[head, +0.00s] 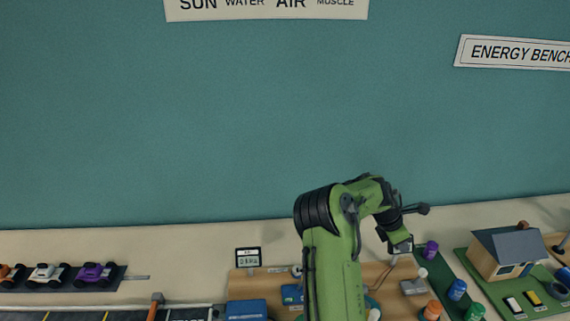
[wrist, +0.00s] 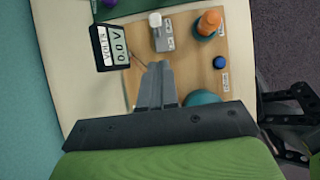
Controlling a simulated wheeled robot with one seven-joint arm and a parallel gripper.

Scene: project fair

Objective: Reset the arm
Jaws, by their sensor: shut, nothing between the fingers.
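My green arm (head: 338,260) rises from the bottom of the head view and bends over at the top, with its wrist pointing down to the right. My gripper (head: 402,246) hangs above the wooden board on the table. In the wrist view my gripper (wrist: 158,68) has its two grey fingers together, with nothing between them. The fingertips overlap the board in that view; their exact height above it is hard to tell.
The wooden board (wrist: 135,90) holds a meter (wrist: 112,46) reading 0.0 V and an orange piece (wrist: 209,22). A model house (head: 507,252) stands right on a green mat. Toy cars (head: 94,274) stand left. A teal wall (head: 200,130) is behind.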

